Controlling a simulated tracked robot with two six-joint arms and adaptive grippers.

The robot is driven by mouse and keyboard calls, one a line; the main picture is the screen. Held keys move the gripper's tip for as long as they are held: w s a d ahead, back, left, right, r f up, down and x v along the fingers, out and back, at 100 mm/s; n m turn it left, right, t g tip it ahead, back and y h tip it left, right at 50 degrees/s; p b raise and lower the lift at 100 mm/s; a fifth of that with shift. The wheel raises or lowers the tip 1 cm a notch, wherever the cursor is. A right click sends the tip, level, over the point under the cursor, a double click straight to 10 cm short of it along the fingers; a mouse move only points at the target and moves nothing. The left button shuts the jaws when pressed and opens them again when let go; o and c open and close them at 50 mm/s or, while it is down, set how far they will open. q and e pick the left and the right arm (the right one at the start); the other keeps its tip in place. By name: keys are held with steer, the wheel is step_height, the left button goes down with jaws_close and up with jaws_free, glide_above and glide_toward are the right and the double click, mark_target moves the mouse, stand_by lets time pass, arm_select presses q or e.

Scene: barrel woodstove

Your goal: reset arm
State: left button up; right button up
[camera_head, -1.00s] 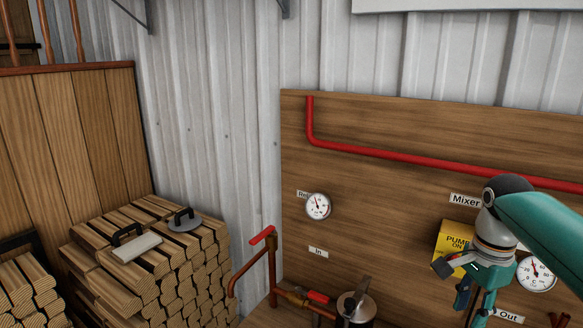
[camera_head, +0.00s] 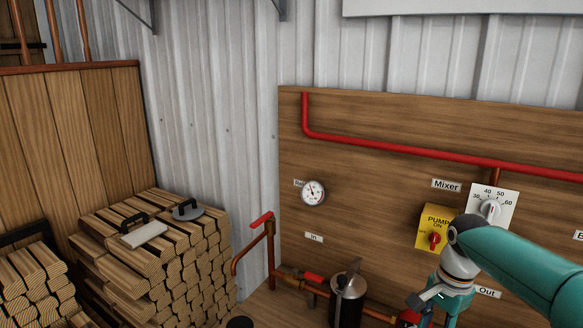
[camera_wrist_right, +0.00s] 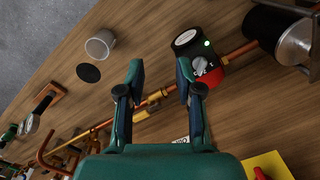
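My right arm, teal, comes in from the right in the head view. Its gripper (camera_head: 430,312) is low in front of the wooden panel (camera_head: 390,185), below the yellow pump switch box (camera_head: 436,226), and its fingertips are partly cut off by the bottom edge. In the right wrist view the two fingers of this gripper (camera_wrist_right: 160,75) stand apart with nothing between them. Behind them are a copper pipe (camera_wrist_right: 236,52) and a black and red pump (camera_wrist_right: 204,60) with a green light. My left gripper is not in view.
A red pipe (camera_head: 400,153) runs along the panel above the mixer dial (camera_head: 490,209). A metal pot (camera_head: 348,292) and a red-handled valve (camera_head: 262,219) are left of the gripper. Stacked firewood (camera_head: 170,260) fills the left. The wrist view shows a pale cup (camera_wrist_right: 100,43).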

steer(key=s+a+f+n+y, duration=0.15)
steer(key=a+f, duration=0.25)
steer(key=f, duration=0.4)
steer(key=s+a+f+n, duration=0.3)
steer(key=a+f, duration=0.1)
steer(key=f, duration=0.5)
steer(key=s+a+f+n+y, duration=0.1)
steer(key=s+a+f+n, duration=0.2)
steer(key=f, duration=0.5)
steer(key=s+a+f+n, duration=0.25)
steer(key=s+f, duration=0.25)
steer(key=s, duration=0.4)
steer(key=s+a+f+n, duration=0.1)
steer(key=s+a+f, duration=0.25)
steer(key=s, duration=0.45)
step_height(320, 180, down, 11)
steer(key=b, duration=1)
steer(key=shift+w+d+r+y, duration=0.2)
steer(key=shift+w+d+y, duration=0.15)
steer(key=shift+w+y, duration=0.1)
